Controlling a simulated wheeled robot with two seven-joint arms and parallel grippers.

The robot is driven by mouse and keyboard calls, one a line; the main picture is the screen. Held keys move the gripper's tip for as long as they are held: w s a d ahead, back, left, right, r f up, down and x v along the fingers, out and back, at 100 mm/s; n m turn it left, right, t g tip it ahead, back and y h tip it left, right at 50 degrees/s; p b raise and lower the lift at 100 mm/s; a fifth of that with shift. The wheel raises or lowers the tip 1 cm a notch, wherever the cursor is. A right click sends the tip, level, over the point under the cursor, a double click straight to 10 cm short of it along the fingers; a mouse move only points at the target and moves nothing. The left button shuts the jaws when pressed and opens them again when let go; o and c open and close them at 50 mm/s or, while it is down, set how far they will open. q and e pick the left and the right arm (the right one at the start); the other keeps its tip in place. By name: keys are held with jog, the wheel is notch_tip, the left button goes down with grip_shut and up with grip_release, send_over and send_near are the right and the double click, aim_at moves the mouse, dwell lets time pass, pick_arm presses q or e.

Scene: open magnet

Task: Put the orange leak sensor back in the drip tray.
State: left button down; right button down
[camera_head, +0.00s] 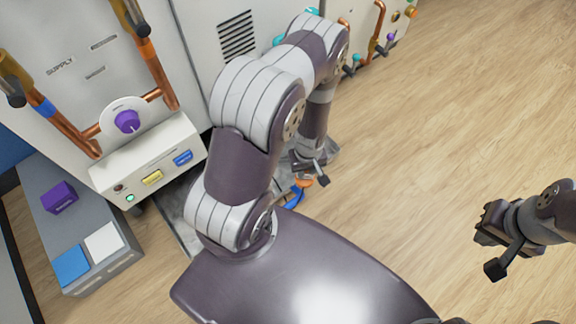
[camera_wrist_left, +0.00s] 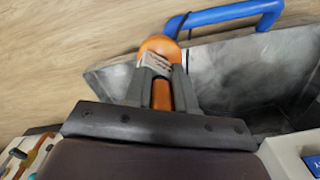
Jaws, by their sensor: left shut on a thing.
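The orange leak sensor (camera_wrist_left: 160,46) is a rounded orange piece with a pale label, held between the fingers of my left gripper (camera_wrist_left: 161,78) in the left wrist view. In the head view, a small orange part of the sensor (camera_head: 304,183) shows just below my left gripper (camera_head: 306,174). The grey metal drip tray (camera_wrist_left: 232,76) has a blue handle (camera_wrist_left: 228,14). The sensor appears near the tray's rim, beside the handle; I cannot tell its height above the tray. My arm hides most of the tray in the head view. My right gripper (camera_head: 490,240) is away over the floor; its jaws are unclear.
A cabinet with copper pipes, a purple knob (camera_head: 127,121) and a control box (camera_head: 150,165) stands behind my left arm. A grey bench (camera_head: 110,272) at left carries a purple block (camera_head: 59,197) and blue and white pieces. The wooden floor (camera_head: 440,120) at right is clear.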

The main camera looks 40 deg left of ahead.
pick_arm(q)
jog(key=a+f+b, duration=0.2)
jog(key=f, duration=0.1)
jog(key=shift+w+a, duration=0.2)
jog(key=shift+w, duration=0.1)
jog(key=w+a+f+b, duration=0.1)
jog(key=a+f+b, duration=0.1)
jog(key=f, duration=0.1)
jog(key=w+a+f+b, duration=0.2)
jog(key=a+f+b, duration=0.1)
jog(key=w+a+f+b, duration=0.1)
jog(key=a+f+b, duration=0.1)
jog(key=f+b, duration=0.1)
jog(key=shift+w+a, duration=0.25)
jog(key=shift+a, duration=0.15)
jog(key=shift+r, duration=0.2)
jog(key=shift+f, duration=0.15)
jog(key=c, duration=0.9)
grip_release()
jog(key=shift+c, duration=0.2)
